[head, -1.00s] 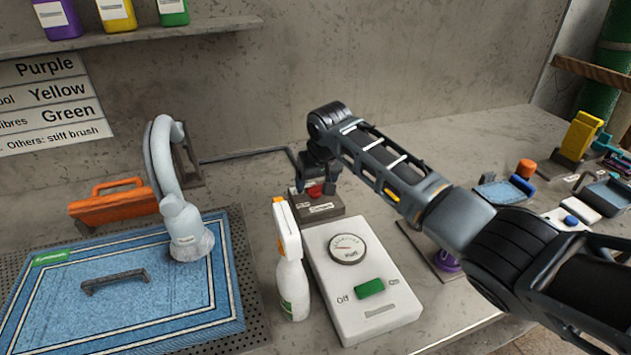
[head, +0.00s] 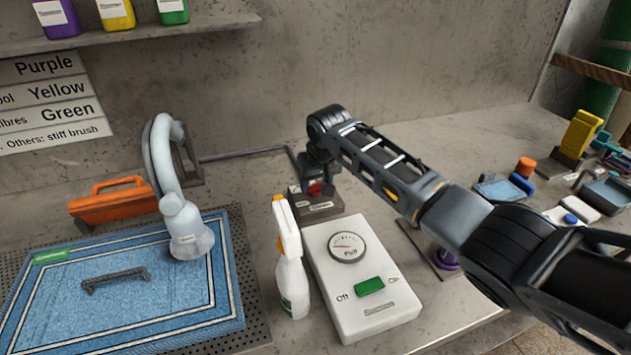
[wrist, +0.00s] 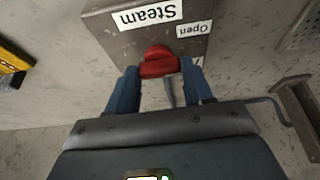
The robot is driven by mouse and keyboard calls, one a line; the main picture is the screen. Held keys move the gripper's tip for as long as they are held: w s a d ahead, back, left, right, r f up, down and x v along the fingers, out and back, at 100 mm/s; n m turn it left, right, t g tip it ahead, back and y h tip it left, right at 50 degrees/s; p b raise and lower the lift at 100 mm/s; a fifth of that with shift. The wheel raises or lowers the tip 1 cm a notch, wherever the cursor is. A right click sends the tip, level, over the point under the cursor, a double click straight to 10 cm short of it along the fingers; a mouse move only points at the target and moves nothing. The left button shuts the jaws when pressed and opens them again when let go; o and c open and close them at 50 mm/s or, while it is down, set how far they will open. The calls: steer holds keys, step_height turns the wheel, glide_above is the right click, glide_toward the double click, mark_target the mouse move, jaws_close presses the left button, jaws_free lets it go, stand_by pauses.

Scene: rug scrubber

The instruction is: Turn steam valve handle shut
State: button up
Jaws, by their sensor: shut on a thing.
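The steam valve is a grey-brown box (head: 318,207) on the bench. Its red handle (head: 315,189) shows partly under my gripper (head: 318,180) in the head view. In the wrist view the red handle (wrist: 159,62) sits between the blue fingers of my gripper (wrist: 161,84), which are shut on it. The box's "Steam" label (wrist: 146,14) and "Open" label (wrist: 194,29) appear upside down there. The handle's exact angle is hard to tell.
A white spray bottle (head: 291,265) and a white gauge box (head: 362,290) with a green switch stand in front of the valve. A pale hose head (head: 188,235) rests over the blue rug (head: 150,310) at left. Trays (head: 505,190) lie at right.

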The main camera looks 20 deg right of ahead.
steer(key=shift+a, duration=0.1)
steer(key=m, duration=0.2)
steer(key=m+h+p, duration=0.1)
steer(key=m, duration=0.1)
steer(key=shift+a+h, duration=0.15)
steer(key=shift+h, duration=0.15)
steer(key=m+g+h+b, duration=0.1)
steer(key=m+b, duration=0.1)
steer(key=m, duration=0.2)
steer(key=shift+w+f, duration=0.1)
steer(key=shift+f, duration=0.05)
steer(key=m+g+b, duration=0.1)
steer(key=m+b, duration=0.1)
steer(key=m, duration=0.1)
steer(key=m+h+b, duration=0.1)
steer(key=m+b, duration=0.1)
steer(key=b, duration=0.1)
steer(key=shift+w+a+f+m+g+h, duration=0.1)
steer(key=shift+w+f+m+g+h, duration=0.1)
steer(key=shift+m+g+h, duration=0.15)
steer(key=m+g+b, duration=0.1)
steer(key=m+b, duration=0.1)
steer(key=b, duration=0.1)
steer(key=shift+r+b, duration=0.1)
steer(key=shift+b, duration=0.3)
steer(key=shift+r+m+g+b, duration=0.2)
steer(key=shift+m+g+b, duration=0.15)
steer(key=shift+m+b, duration=0.8)
steer(key=shift+r, duration=0.15)
